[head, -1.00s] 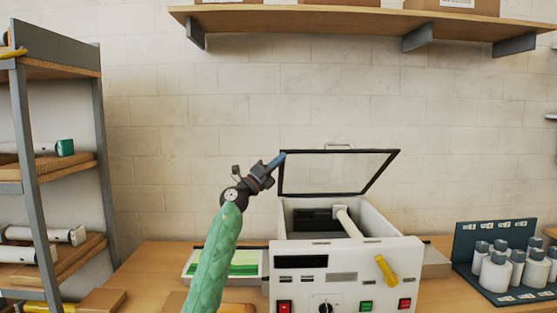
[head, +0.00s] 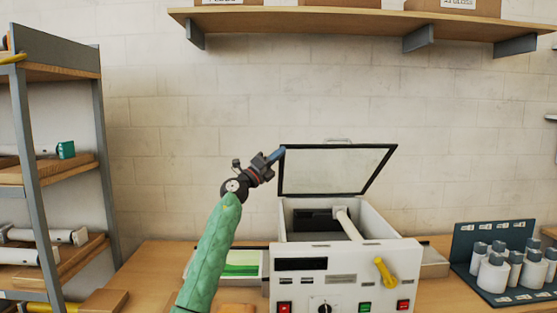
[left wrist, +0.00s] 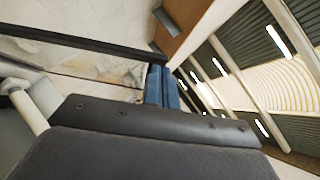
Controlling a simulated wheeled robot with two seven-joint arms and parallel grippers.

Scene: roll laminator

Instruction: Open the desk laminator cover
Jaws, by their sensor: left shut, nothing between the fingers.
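The desk laminator (head: 342,263) is a white box on the table with a black display, buttons and a yellow handle (head: 384,272) on its front. Its clear cover (head: 337,169) with a dark frame stands raised and steeply tilted at the back. The inside shows a white roller (head: 347,223). My left gripper (head: 279,153) is shut and empty, its blue fingertips at the cover's upper left corner; I cannot tell whether they touch it. In the left wrist view the blue fingers (left wrist: 160,88) are together beside the dark cover frame (left wrist: 80,46). My right gripper is not in view.
A shelf rack (head: 50,165) stands at the left and a wall shelf (head: 350,23) hangs above. A dark rack with several white bottles (head: 494,272) is at the right. A green and white sheet on a tray (head: 241,264) lies left of the laminator.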

